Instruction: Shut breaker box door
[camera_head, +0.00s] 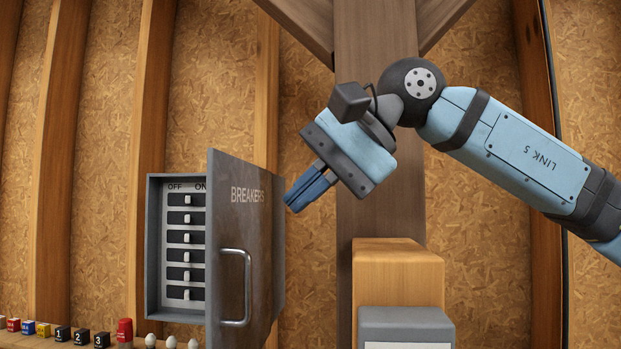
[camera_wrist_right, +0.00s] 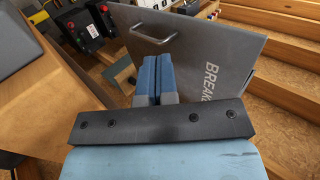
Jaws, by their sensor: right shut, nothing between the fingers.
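The grey breaker box (camera_head: 154,250) is fixed on the wall at the left centre of the head view. Its door (camera_head: 240,215), marked BREAKERS, stands open, swung out toward me with its hinge side on the right. A column of black switches (camera_head: 186,238) shows inside. A metal handle (camera_head: 235,288) is on the door's outer face, near its free edge. My right gripper (camera_head: 292,204) is shut and empty, just right of the door's upper part. In the right wrist view its blue fingers (camera_wrist_right: 154,72) are together in front of the door (camera_wrist_right: 210,60); contact cannot be told. My left gripper is not in view.
A wooden post (camera_head: 375,190) rises right of the box. A wooden block (camera_head: 398,268) and a grey box (camera_head: 406,322) stand before it. Small numbered blocks (camera_head: 80,337), a red item (camera_head: 124,330) and white bulbs (camera_head: 172,342) line a ledge at the lower left.

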